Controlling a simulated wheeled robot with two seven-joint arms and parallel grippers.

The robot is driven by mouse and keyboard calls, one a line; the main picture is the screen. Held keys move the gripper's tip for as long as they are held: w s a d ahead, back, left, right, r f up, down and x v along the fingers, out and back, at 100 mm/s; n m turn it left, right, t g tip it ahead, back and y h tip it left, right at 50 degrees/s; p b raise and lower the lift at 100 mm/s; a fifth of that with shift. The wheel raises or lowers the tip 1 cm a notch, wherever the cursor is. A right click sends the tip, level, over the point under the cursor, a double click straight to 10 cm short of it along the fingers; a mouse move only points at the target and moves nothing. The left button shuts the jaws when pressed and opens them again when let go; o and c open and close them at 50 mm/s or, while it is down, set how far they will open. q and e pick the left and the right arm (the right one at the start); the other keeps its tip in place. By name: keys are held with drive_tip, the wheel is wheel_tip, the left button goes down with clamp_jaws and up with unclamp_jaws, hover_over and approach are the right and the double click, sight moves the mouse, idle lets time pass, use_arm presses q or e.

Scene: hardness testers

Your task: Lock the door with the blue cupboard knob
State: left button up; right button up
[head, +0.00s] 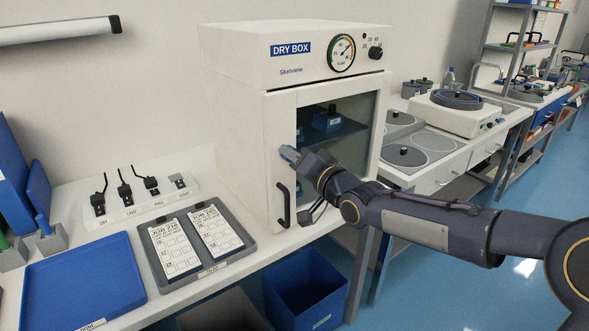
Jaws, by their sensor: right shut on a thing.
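The dry box (238,80) is a white cabinet on the bench, with a dial and a small black knob on its top panel. Its framed glass door (283,115) appears closed, with a black handle (283,205) low on its left side. My right gripper (294,156) is at the door's left frame, above the handle. It is shut on the blue knob (288,153), of which only a small part shows; the fingers hide the rest. I cannot tell how far the knob is turned. My left gripper is not in view.
A blue tray (40,284), a grey tray (152,254) with two job cards, and a switch panel (120,214) lie on the bench left of the dry box. A blue bin (312,290) stands below. Polishing machines stand on the right bench.

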drive_tip(key=n+b, duration=0.2)
drive_tip(key=shift+f+n, duration=0.15)
drive_tip(key=shift+n, duration=0.25)
drive_tip(key=n+b, duration=0.1)
drive_tip(key=n, duration=0.1)
drive_tip(key=shift+n, duration=0.4)
drive_tip(key=shift+n+b, duration=1.1)
drive_tip(key=shift+n, duration=1.7)
drive_tip(key=o, duration=1)
drive_tip(key=shift+c, duration=0.2)
drive_tip(key=shift+d, duration=0.1)
